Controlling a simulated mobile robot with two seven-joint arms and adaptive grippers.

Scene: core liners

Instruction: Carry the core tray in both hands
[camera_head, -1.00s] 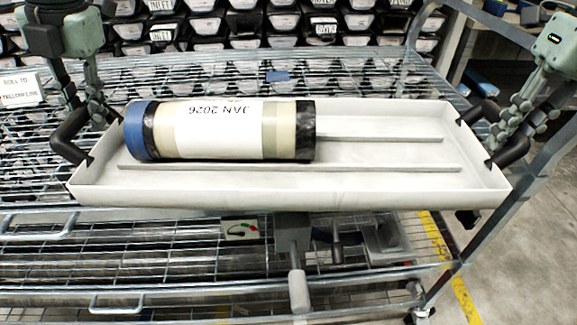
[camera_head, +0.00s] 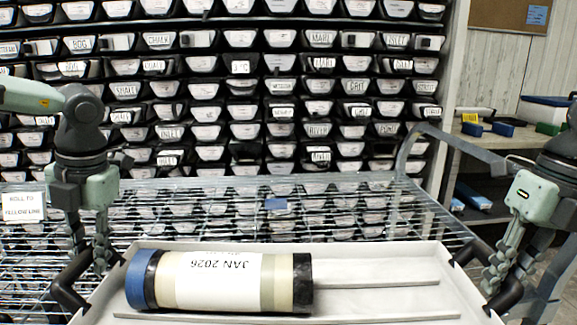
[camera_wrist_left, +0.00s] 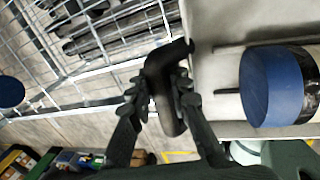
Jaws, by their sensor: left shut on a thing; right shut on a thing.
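The white core tray (camera_head: 385,302) shows at the bottom of the head view, its near side cut off by the frame. A core liner tube (camera_head: 218,281) lies in it towards the left, with a blue cap, a black right end and an upside-down "JAN 2026" label. Its blue cap shows in the left wrist view (camera_wrist_left: 268,86). My left gripper (camera_head: 88,265) is shut on the tray's black left handle (camera_wrist_left: 160,90). My right gripper (camera_head: 498,280) is shut on the black right handle (camera_head: 507,297). The tray looks about level.
A wire rack cart (camera_head: 330,205) lies behind and beneath the tray, with a "roll to yellow line" sign (camera_head: 22,207) at left. Shelves of labelled bins (camera_head: 245,90) fill the back. A side shelf (camera_head: 480,150) stands right.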

